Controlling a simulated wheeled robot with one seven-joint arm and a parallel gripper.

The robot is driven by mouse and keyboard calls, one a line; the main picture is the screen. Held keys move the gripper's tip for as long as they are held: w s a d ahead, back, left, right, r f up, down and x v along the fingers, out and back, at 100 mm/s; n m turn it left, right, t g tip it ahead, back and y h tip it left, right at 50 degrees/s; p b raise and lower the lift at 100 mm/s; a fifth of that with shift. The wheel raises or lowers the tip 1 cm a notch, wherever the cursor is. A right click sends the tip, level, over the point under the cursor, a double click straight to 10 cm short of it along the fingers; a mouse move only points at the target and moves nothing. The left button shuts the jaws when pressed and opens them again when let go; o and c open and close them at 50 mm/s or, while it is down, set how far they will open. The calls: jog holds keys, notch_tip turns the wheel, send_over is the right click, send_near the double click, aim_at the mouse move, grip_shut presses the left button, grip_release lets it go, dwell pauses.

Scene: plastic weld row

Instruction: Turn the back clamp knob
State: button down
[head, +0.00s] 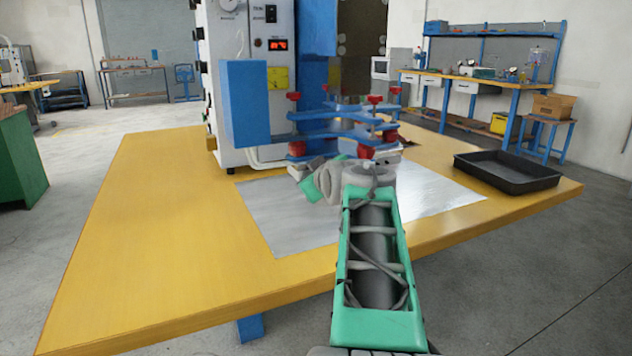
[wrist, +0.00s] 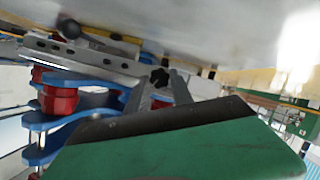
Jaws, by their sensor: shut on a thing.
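In the wrist view a small black star-shaped clamp knob (wrist: 160,75) sits at the end of a grey metal bar (wrist: 85,56). My gripper (wrist: 160,84) has its two grey fingers shut on this knob. A second dark round knob (wrist: 68,28) shows farther along, at the upper left. I cannot tell from the views which knob is the back one. In the head view the blue fixture (head: 333,133) with red parts stands in front of the machine. My wrist is bent low before it, and the fingertips and black knobs are hidden there.
The white machine (head: 230,130) with a blue panel (head: 245,103) stands behind and left of the fixture. A grey sheet (head: 285,220) lies on the yellow table (head: 150,240). A black tray (head: 505,178) is at the right. The table's left side is clear.

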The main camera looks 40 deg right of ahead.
jog(key=shift+a+n+h, duration=0.15)
jog(key=shift+n+h, duration=0.55)
jog(key=shift+n, duration=0.4)
jog(key=c, duration=1.1)
grip_release()
jog(key=shift+f, duration=0.1)
jog(key=p+v, duration=0.2)
jog(key=v, duration=0.5)
jog(key=shift+s+a, duration=0.2)
jog(key=shift+s, duration=0.1)
